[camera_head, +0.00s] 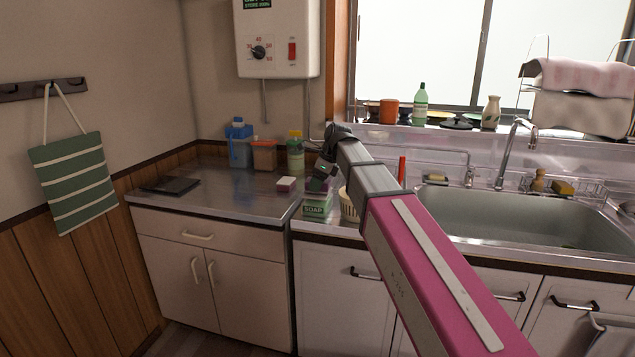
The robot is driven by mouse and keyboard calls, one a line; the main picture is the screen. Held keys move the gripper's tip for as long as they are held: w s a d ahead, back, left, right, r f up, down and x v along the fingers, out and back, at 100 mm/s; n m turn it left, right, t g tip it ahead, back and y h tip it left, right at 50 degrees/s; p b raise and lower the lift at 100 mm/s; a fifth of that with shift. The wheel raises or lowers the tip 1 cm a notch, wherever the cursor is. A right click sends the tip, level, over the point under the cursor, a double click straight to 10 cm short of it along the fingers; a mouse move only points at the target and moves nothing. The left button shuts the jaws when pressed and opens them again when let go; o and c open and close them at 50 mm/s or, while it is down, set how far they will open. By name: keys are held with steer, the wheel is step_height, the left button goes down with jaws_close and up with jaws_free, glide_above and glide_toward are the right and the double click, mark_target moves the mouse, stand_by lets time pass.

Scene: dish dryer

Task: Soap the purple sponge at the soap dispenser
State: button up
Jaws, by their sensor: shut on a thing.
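The soap dispenser (318,210) is a pale green box marked SOAP. It stands at the front of the counter, near where the steel top meets the sink unit. My gripper (321,184) is directly above it, pointing down, with its fingers close to the box's top. The gripper is shut on the purple sponge (317,195), which shows only as a small dark purple patch between fingers and dispenser. Most of the sponge is hidden or too small to make out. I cannot tell whether it touches the dispenser.
A pink and white block (286,184) lies left of the dispenser. A cream basket (348,206) stands close on its right, partly behind my arm. Bottles and containers (264,154) line the back wall. The sink (530,212) is to the right. The left counter's middle is clear.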

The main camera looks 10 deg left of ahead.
steer(key=shift+f, duration=0.9)
stand_by(0.8)
stand_by(0.5)
steer(key=shift+r, duration=3.55)
